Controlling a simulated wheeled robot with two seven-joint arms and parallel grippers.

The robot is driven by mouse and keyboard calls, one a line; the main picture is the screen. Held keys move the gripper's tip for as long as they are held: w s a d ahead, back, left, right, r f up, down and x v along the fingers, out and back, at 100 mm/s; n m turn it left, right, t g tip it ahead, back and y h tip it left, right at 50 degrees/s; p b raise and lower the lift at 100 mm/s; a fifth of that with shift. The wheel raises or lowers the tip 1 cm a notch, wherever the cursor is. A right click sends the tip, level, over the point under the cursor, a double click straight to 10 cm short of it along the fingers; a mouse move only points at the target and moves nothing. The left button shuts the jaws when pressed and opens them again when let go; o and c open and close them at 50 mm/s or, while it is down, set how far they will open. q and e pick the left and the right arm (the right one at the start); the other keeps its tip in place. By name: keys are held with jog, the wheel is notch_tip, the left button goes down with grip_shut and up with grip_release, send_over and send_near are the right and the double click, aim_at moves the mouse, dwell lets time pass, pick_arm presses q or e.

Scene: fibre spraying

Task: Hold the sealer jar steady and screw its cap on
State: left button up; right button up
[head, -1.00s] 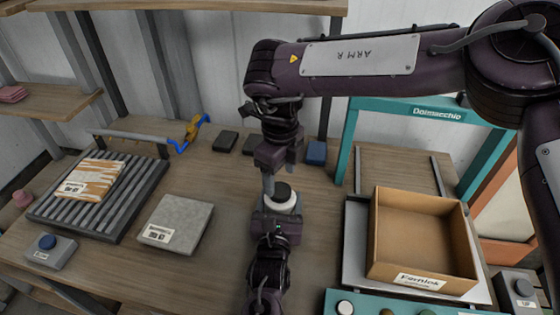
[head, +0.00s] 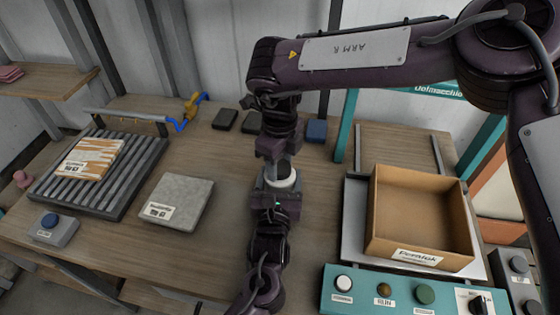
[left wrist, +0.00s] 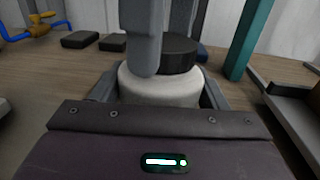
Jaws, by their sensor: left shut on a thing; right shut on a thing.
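The white sealer jar (head: 287,183) stands upright between the fingers of my left gripper (head: 277,190), which is shut on it. In the left wrist view the jar body (left wrist: 160,88) fills the space between the fingers. The black cap (left wrist: 182,54) sits at the jar's top; whether its thread is engaged cannot be seen. My right gripper (head: 282,167) points down from above and is shut on the cap. One grey finger (left wrist: 142,40) of it hides the cap's left side in the left wrist view. In the head view the right gripper mostly hides the cap.
A cardboard box (head: 420,215) stands right of the jar, behind a teal button panel (head: 400,293). A grey slab (head: 176,200) and a roller rack (head: 105,185) are on the left. Small dark blocks (head: 226,119) lie behind. Bare table lies between slab and jar.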

jog(key=m, duration=1)
jog(key=shift+f, duration=0.1)
jog(key=m, duration=0.4)
jog(key=shift+m, duration=0.4)
jog(key=m, duration=0.3)
jog(key=o, duration=1.1)
jog(key=shift+r, duration=2.35)
jog(key=shift+c, duration=0.6)
